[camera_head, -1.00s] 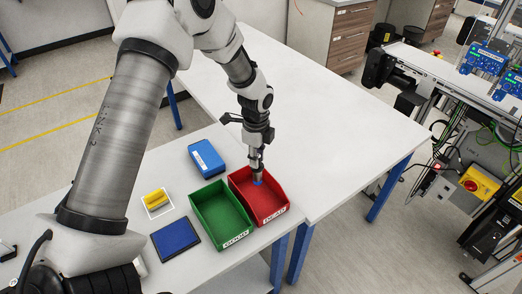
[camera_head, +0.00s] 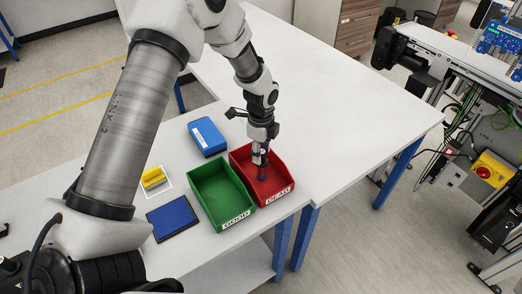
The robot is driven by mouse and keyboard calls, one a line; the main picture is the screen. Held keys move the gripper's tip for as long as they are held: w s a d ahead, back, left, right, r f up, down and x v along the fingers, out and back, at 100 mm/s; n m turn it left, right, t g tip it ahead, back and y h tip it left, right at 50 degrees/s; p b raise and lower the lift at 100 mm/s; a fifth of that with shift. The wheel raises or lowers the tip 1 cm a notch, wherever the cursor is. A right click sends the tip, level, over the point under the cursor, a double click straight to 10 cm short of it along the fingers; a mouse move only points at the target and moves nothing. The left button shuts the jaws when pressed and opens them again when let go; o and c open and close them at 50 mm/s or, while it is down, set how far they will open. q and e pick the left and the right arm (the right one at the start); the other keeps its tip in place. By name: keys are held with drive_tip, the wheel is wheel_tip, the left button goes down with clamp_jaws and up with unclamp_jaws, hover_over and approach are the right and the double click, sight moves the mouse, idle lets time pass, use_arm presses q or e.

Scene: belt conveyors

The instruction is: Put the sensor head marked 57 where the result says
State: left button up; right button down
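My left gripper (camera_head: 262,163) points down over the red bin labelled DEAD (camera_head: 279,195). A small dark blue piece (camera_head: 262,177), which looks like the sensor head, shows at its fingertips, inside the bin's outline. The fingers appear closed on it. No number 57 can be read at this size, and I cannot tell whether the piece touches the bin's floor. The green bin labelled GOOD (camera_head: 237,218) stands just left of the red one and looks empty. My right gripper is out of view.
A blue box (camera_head: 207,137) stands behind the green bin. A dark blue pad (camera_head: 172,218) and a yellow block (camera_head: 153,178) on a white square lie to the left. The white table (camera_head: 330,130) is clear behind and right of the bins. Conveyor equipment (camera_head: 455,65) stands at right.

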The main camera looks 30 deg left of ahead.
use_arm(q)
drive_tip(key=shift+s+r, duration=0.1)
drive_tip(key=shift+s, duration=0.05)
wheel_tip(320, 180, up, 12)
idle(0.5)
idle(0.7)
